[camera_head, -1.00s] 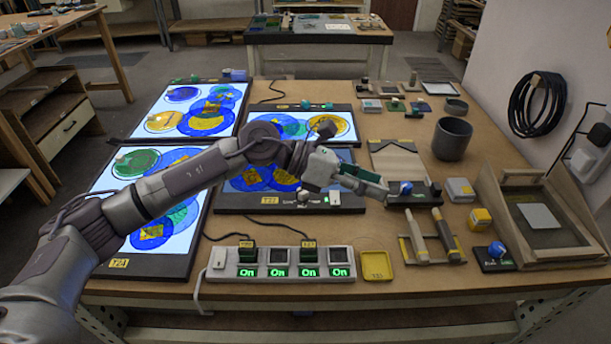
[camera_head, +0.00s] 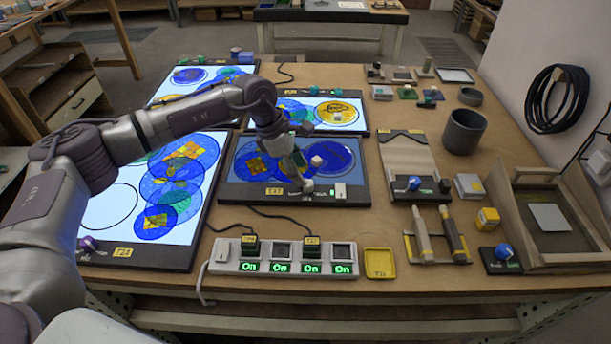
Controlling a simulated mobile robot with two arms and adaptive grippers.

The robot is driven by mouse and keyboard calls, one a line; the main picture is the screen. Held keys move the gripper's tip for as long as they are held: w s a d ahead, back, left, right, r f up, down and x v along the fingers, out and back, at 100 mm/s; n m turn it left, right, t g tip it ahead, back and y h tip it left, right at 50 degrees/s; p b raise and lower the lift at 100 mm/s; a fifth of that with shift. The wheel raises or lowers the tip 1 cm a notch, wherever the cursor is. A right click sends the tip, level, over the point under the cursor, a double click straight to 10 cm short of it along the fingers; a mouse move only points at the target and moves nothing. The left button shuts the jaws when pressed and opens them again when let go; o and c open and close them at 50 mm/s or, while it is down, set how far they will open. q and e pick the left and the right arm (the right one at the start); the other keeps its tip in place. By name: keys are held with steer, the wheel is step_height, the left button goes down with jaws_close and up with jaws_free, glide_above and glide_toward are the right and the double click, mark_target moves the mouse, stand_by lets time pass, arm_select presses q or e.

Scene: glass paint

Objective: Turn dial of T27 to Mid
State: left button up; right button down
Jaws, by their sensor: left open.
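The T27 light panel (camera_head: 230,192) is a dark-framed board in the middle of the table, with dim blue discs on it and a yellow T27 label (camera_head: 273,191) on its front edge. A small pale dial (camera_head: 307,186) sits on that edge between the label and a white switch (camera_head: 340,191). My left gripper (camera_head: 301,180) points down at the dial, with its fingers open. I cannot tell if they touch the dial; the fingers partly cover it and its setting is unreadable. My right gripper is not in view.
A small whitish cube (camera_head: 317,161) lies on the T27 panel close to my gripper. A power strip (camera_head: 283,262) with lit On signs stands in front, its cables running behind. A larger lit panel (camera_head: 120,215) lies left under my arm.

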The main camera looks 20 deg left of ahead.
mark_target(307, 186)
arm_select(q)
steer(key=shift+p+x, duration=0.3)
steer(key=shift+x, duration=1.85)
steer(key=shift+d, duration=0.1)
steer(key=shift+c, duration=0.3)
jaws_close()
